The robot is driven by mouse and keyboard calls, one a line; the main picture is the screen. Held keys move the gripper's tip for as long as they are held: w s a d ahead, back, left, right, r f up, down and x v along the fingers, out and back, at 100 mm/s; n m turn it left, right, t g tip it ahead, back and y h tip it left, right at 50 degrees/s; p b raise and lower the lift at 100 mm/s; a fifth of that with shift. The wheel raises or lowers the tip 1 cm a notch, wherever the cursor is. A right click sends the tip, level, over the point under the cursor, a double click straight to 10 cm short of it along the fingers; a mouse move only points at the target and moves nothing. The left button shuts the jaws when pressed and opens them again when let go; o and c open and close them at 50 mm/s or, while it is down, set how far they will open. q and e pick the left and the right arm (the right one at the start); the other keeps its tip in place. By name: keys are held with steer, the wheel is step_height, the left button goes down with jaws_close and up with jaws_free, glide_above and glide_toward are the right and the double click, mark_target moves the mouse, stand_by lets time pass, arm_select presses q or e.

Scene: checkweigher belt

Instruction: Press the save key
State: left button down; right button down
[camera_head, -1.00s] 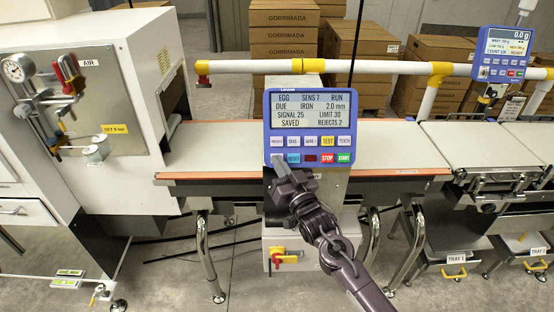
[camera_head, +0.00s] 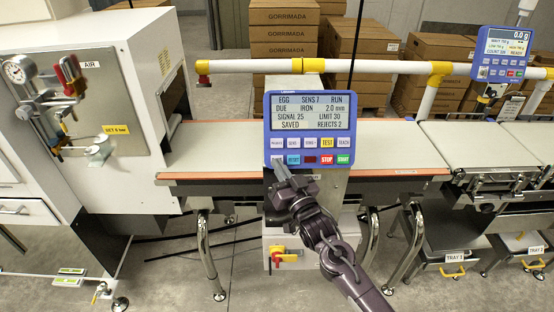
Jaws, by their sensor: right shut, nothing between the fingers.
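The blue control panel (camera_head: 268,120) faces me above the belt. Its screen (camera_head: 310,108) reads EGG, SENS 7, RUN, DUE, IRON 2.0 mm, SIGNAL 25, LIMIT 30, SAVED, REJECTS 2. Two rows of keys lie under the screen. The lower row has a teal key (camera_head: 294,160), a dark red key, a red STOP key (camera_head: 327,160) and a green START key (camera_head: 344,160). I cannot read a save label. My right gripper (camera_head: 279,165) is shut and empty, its tip at the lower-left key, partly covering it. Contact cannot be told. My left gripper is out of view.
A conveyor belt (camera_head: 220,145) runs behind the panel. A white pipe rail (camera_head: 390,68) with yellow joints crosses above it. A white cabinet (camera_head: 140,100) stands left. A second panel (camera_head: 502,55) and weigh belt stand right. Cartons (camera_head: 283,35) are stacked behind.

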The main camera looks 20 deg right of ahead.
steer(key=shift+s+a+r+p, duration=0.2)
steer(key=shift+s+r+p, duration=0.2)
steer(key=shift+s+p, duration=0.25)
steer(key=shift+s+a+r+p, duration=0.2)
steer(key=shift+s+r+p, duration=0.15)
steer(key=shift+s+p, duration=0.35)
steer(key=shift+s+a+r+p, duration=0.2)
steer(key=shift+s+r+p, duration=0.25)
steer(key=shift+s, duration=0.35)
steer(key=shift+f, duration=0.1)
steer(key=s+a+r+p, duration=0.1)
steer(key=s+r+p, duration=0.1)
steer(key=s+p, duration=0.2)
steer(key=shift+s+a+r, duration=0.25)
steer(key=shift+s+r, duration=0.15)
steer(key=shift+s, duration=0.15)
